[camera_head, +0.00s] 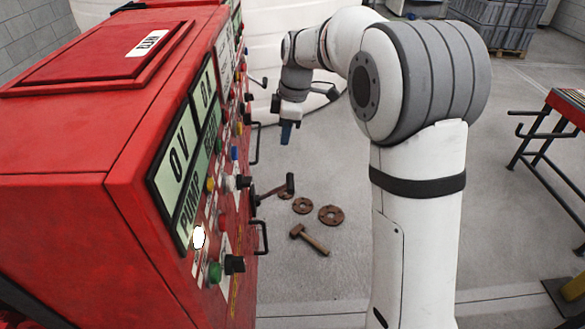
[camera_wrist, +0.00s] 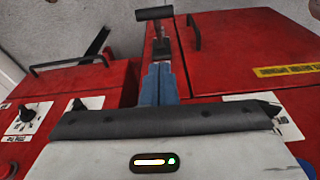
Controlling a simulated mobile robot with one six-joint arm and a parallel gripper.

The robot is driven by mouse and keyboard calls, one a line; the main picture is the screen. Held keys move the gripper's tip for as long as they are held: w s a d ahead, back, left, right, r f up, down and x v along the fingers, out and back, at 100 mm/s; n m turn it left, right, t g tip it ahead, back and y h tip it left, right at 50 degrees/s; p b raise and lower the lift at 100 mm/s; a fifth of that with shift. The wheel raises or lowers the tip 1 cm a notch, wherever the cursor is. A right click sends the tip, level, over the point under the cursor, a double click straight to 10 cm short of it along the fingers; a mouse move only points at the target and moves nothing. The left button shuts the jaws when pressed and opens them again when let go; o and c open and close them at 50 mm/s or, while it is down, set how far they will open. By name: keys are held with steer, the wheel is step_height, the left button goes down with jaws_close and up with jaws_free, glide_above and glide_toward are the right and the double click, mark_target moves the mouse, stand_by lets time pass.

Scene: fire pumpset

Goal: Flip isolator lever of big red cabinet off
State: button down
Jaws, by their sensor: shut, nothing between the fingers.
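The big red cabinet (camera_head: 70,120) fills the left of the head view, its front face with knobs and labels turned to the right. An isolator lever with a black T-shaped handle (camera_head: 290,183) sticks out from the lower front. In the wrist view, a black T-handle lever (camera_wrist: 155,14) stands just beyond my fingertips, in line with them; it looks like the same lever. My gripper (camera_head: 286,132) has blue fingers pointing down, in front of the cabinet face and above the lever. The fingers (camera_wrist: 158,85) are shut and empty. Whether they touch the lever's stem cannot be told.
Black bar handles (camera_head: 262,238) and a dark knob (camera_head: 234,264) jut from the cabinet front. A hammer (camera_head: 311,240) and rusty flanges (camera_head: 331,215) lie on the floor. A red-topped bench (camera_head: 568,108) stands at the right. The floor between is mostly clear.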

steer(key=shift+w+a+f, duration=0.1)
steer(key=shift+w+a, duration=0.1)
steer(key=shift+w, duration=0.1)
steer(key=p, duration=0.1)
glide_above(288, 182)
steer(key=a, duration=0.2)
step_height(288, 182, down, 9)
steer(key=shift+a+f, duration=0.1)
steer(key=shift+a, duration=0.05)
steer(key=d+f, duration=0.1)
steer(key=f, duration=0.2)
steer(key=shift+w+d+p, duration=0.1)
steer(key=shift+d+p, duration=0.25)
steer(key=shift+p, duration=0.05)
steer(key=shift+d+f, duration=0.25)
steer(key=shift+f, duration=0.2)
